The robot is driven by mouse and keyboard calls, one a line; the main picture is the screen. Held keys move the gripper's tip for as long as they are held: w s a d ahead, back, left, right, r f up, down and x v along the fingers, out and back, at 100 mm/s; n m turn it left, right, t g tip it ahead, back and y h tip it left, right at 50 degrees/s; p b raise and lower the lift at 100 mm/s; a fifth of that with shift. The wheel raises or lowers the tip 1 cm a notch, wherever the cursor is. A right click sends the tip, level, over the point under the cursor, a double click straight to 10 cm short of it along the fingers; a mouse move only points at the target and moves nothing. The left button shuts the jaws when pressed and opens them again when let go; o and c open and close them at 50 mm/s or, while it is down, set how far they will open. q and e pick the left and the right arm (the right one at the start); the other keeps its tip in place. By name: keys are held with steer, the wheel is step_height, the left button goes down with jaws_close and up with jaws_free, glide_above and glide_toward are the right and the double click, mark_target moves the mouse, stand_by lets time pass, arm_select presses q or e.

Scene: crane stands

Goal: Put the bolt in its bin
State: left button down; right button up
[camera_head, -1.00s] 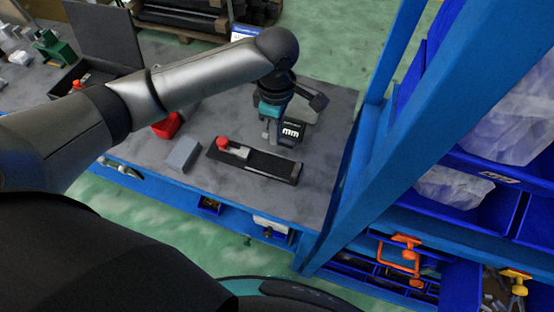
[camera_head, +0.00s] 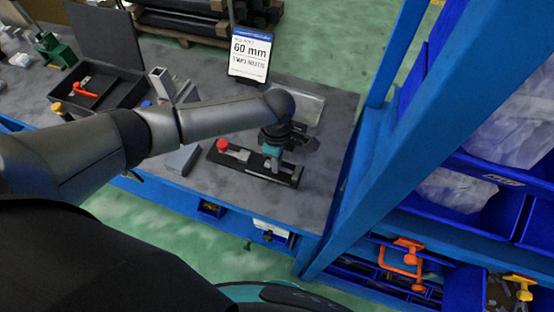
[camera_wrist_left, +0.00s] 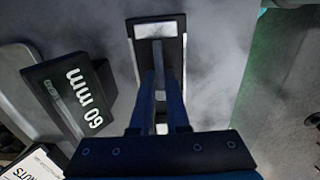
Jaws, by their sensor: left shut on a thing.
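My left gripper (camera_head: 270,166) is low over a black gauge fixture (camera_head: 227,158) with a red knob (camera_head: 222,145) on its left end. The gripper also shows in the left wrist view (camera_wrist_left: 160,78). Its fingers are close together on a thin grey piece (camera_wrist_left: 158,55), which looks like the bolt; most of it is hidden between them. The fixture (camera_wrist_left: 136,42) lies under the fingers in the wrist view. I cannot tell whether the piece touches it. My right gripper is not in view. I cannot tell which bin is the bolt's.
A black block marked 60 mm (camera_wrist_left: 40,75) stands beside the fixture. A card reading 60 mm (camera_head: 250,55) stands behind. A grey block (camera_head: 181,160) lies left of the fixture. A blue rack post (camera_head: 385,130) and blue bins (camera_head: 470,220) are at right. An open black case (camera_head: 120,93) is at left.

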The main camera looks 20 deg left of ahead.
arm_select(q)
steer(key=shift+f, duration=0.1)
steer(key=shift+f, duration=0.1)
steer(key=c, duration=0.9)
jaws_free()
